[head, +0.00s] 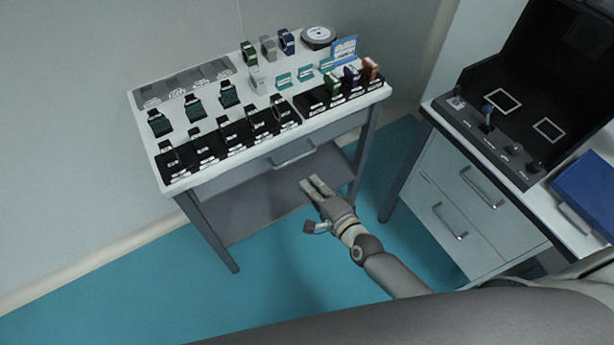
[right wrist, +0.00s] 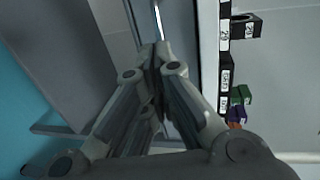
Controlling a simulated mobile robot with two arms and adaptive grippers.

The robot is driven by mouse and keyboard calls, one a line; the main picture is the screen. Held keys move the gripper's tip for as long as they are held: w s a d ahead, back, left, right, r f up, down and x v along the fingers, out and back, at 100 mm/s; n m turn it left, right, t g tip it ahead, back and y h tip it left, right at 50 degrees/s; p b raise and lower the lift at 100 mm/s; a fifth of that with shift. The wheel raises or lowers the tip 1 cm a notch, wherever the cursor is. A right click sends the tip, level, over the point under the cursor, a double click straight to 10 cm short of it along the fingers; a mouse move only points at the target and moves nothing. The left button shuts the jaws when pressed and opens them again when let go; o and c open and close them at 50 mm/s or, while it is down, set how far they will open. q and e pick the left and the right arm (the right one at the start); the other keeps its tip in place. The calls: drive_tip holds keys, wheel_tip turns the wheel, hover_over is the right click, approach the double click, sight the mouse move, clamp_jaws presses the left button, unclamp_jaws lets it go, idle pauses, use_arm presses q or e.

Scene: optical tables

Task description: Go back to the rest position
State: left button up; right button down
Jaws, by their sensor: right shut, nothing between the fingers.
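My right gripper (head: 316,188) is in front of the white table (head: 178,186), below its top and near the drawer handle (head: 293,154). Its fingers point toward the table's open lower space. In the right wrist view my right gripper (right wrist: 158,52) has its fingers together with nothing between them. The table edge and several dark holders show to its right in that view. My left gripper is not in the head view.
A second cabinet (head: 450,200) with a black case (head: 500,120) and a blue box (head: 588,190) stands right. Blue floor lies between them.

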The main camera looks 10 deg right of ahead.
drive_tip(key=shift+v, duration=2.9)
drive_tip(key=s+d+f+n+g+h, duration=0.1)
drive_tip(key=s+d+f+n+g, duration=0.2)
drive_tip(key=f, duration=0.6)
drive_tip(key=s+d+f+n+g+h, duration=0.1)
drive_tip(key=s+f+n+g, duration=0.15)
drive_tip(key=s+f, duration=0.45)
drive_tip(key=s+d+f+n+g+h, duration=0.1)
drive_tip(key=s+d+f+n, duration=0.15)
drive_tip(key=f, duration=0.75)
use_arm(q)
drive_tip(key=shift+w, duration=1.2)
use_arm(e)
drive_tip(key=s+d+f+n+g+h, duration=0.1)
drive_tip(key=s+f+n+g, duration=0.2)
drive_tip(key=s, duration=0.9)
drive_tip(key=s+d+f+n+g+h, duration=0.1)
drive_tip(key=s+f+n+g, duration=0.3)
drive_tip(key=s+f, duration=0.5)
drive_tip(key=s+d+n, duration=0.1)
drive_tip(key=s, duration=0.1)
drive_tip(key=shift+s+d+n, duration=0.3)
drive_tip(key=shift+s, duration=0.05)
drive_tip(key=shift+f, duration=0.1)
